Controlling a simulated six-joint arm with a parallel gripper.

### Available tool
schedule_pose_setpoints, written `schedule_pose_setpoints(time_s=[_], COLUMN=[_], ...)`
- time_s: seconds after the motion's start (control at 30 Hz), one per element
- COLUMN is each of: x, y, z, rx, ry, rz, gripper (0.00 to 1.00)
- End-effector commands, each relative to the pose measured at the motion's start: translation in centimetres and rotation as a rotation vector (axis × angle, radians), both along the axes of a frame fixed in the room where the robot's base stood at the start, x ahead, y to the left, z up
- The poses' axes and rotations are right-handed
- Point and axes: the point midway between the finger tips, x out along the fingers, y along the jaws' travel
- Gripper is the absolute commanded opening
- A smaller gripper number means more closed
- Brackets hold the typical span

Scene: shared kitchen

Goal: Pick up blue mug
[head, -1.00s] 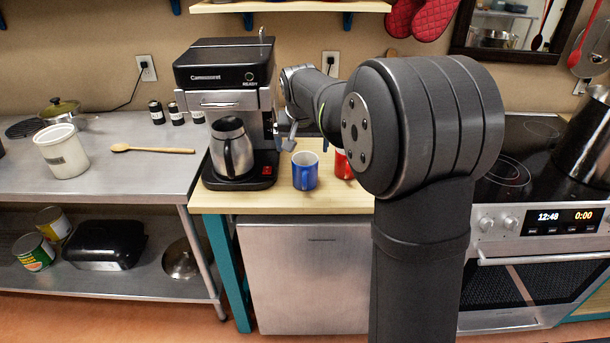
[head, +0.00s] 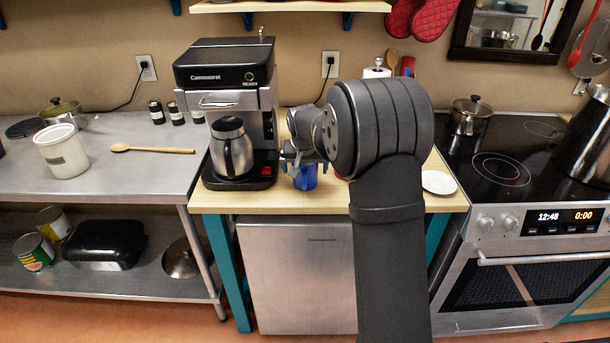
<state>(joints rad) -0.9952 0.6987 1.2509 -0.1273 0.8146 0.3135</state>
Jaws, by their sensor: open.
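The blue mug (head: 307,180) stands on the wooden counter, just right of the coffee maker. Its upper part is hidden by my gripper (head: 291,164), which is over and in front of it. The jaws are open; a finger shows at the mug's left side. I cannot tell whether the fingers touch the mug or how far down they reach.
The coffee maker (head: 226,105) with its steel carafe (head: 231,148) stands close on the left. A white plate (head: 439,182) lies on the counter's right side. A stove (head: 530,170) with a lidded pot (head: 470,115) is further right. A metal table (head: 100,185) is at left.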

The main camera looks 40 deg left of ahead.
Motion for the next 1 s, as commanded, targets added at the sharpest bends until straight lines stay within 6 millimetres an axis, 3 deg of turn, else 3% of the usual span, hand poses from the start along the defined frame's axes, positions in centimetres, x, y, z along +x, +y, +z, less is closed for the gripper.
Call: schedule_pose_setpoints(time_s=[0.17,0.47,1.0], x=[0.02,0.01,0.03], y=[0.01,0.01,0.04], z=[0.05,0.06,0.94], rx=[0.001,0.001,0.002], ry=[-0.001,-0.001,-0.002], rz=[0.000,0.000,0.000], gripper=[0.96,0.37,0.37])
